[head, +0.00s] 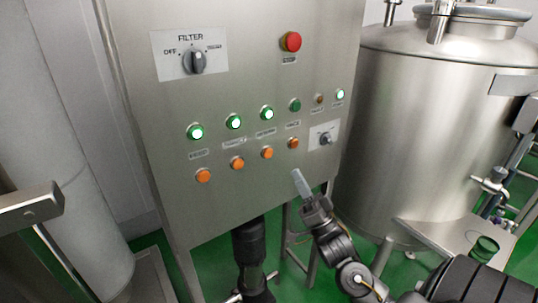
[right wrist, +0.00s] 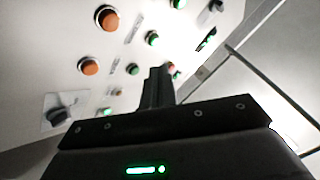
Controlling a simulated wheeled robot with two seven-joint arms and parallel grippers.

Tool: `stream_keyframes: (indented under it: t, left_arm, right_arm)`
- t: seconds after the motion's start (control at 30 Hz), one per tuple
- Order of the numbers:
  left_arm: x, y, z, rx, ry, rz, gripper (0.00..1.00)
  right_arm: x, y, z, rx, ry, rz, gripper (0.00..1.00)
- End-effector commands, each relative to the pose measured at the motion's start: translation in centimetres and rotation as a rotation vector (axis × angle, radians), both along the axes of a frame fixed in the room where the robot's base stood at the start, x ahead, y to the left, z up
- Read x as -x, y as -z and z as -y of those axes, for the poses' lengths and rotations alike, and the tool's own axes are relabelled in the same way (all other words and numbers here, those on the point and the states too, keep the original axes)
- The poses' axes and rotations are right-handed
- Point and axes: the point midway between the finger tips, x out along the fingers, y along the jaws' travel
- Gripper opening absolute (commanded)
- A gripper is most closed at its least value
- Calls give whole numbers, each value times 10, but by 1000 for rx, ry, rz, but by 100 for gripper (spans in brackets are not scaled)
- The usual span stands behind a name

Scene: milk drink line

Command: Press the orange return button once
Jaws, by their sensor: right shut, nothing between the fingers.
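Several orange buttons sit in a rising row on the steel control panel (head: 225,200): the first (head: 203,175), second (head: 237,162), third (head: 267,152) and fourth (head: 293,143). Their labels are too blurred to tell surely which says return. My right gripper (head: 300,183) is shut and empty, below the fourth orange button and apart from it in the picture. In the right wrist view its shut fingers (right wrist: 158,85) point up toward the panel, with two large orange buttons (right wrist: 106,18) (right wrist: 90,66) to their left. My left gripper cannot be made out.
Green buttons (head: 234,121) run above the orange ones. A red stop button (head: 290,41), a filter knob (head: 194,61) and a small knob (head: 325,139) are also on the panel.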

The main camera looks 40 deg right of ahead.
Motion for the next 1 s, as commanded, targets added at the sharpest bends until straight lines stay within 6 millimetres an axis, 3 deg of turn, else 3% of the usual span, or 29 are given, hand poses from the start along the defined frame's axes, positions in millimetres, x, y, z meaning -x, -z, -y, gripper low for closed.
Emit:
stream_keyframes:
  t: [0.27, 0.7, 1.0]
  left_arm:
    - [-1, 2, 0, 0, 0, 1, 36]
    - [-1, 17, 1, 1, 1, 1, 36]
    - [-1, 21, 1, 1, 0, 1, 36]
  right_arm:
    - [-7, 2, 0, 1, 1, -1, 0]
    - [-63, 2, 2, 1, 2, -1, 0]
    - [-86, 1, 2, 0, 1, -2, 0]
